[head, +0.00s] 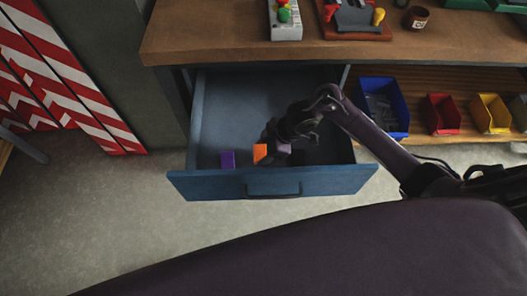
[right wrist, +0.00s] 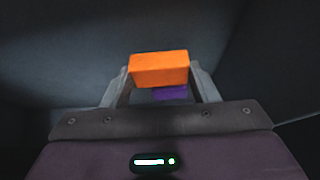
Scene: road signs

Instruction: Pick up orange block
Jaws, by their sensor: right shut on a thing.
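The orange block (head: 260,152) is inside the open blue drawer (head: 215,184), near its front wall. My right gripper (head: 270,150) reaches down into the drawer from the right, at the orange block. In the right wrist view the orange block (right wrist: 159,69) sits between the two fingers of the right gripper (right wrist: 160,80), which are shut on it. A purple block (head: 228,159) lies left of the orange block in the drawer. A purple block (right wrist: 170,93) also shows partly behind the orange block in the right wrist view. My left gripper is not in view.
The wooden workbench top (head: 220,35) is above and behind the drawer. A blue bin (head: 396,92), a red bin (head: 441,114) and a yellow bin (head: 490,114) stand on a shelf to the right. Red and white striped boards (head: 60,75) stand at the left.

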